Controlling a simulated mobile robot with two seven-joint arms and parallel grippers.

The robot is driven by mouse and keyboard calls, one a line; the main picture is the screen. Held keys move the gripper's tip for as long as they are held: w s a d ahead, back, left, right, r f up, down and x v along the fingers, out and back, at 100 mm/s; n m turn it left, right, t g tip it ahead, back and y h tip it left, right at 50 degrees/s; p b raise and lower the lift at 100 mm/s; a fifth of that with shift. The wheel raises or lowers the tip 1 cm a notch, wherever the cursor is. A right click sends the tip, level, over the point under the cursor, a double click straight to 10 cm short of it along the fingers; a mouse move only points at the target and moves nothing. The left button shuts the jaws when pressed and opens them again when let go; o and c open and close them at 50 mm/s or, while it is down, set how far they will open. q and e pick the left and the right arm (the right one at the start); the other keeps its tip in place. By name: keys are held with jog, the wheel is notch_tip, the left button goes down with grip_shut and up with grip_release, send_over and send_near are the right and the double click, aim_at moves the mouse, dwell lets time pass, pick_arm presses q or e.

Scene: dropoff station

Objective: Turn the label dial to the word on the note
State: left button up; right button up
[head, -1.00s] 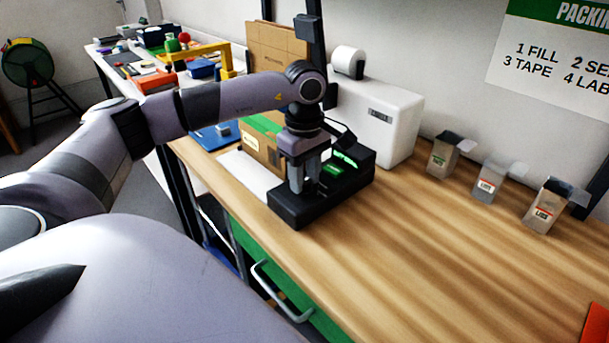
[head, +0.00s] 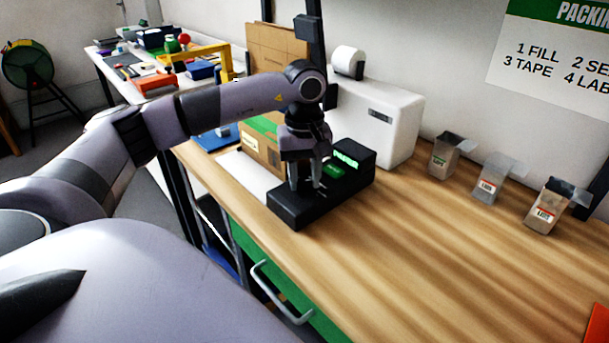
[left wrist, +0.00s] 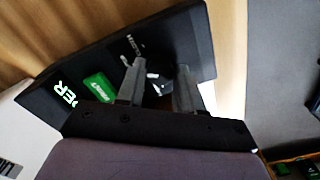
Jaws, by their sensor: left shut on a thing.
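The black label machine (head: 289,213) stands on the wooden bench, with a lit green display (head: 346,160) and a green button (head: 333,171). In the left wrist view the display (left wrist: 65,94) is cut by my gripper body and ends in "PER". My left gripper (head: 306,186) points down at the machine's near part. In the left wrist view its fingers (left wrist: 160,88) are on both sides of the small dark dial (left wrist: 157,82), shut on it. The dial's pointer and most words around it are hidden or too small to read. I cannot make out the note. My right gripper is not in view.
A cardboard box (head: 262,150) stands left of the machine, close to my gripper. A white printer (head: 385,125) is behind it. Several small bags stand along the wall at right.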

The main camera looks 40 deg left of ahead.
aim_at(304, 181)
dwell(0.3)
pick_arm(q)
jog(key=o, duration=1)
jog(key=shift+r, duration=3.65)
jog(key=shift+s+f, duration=0.1)
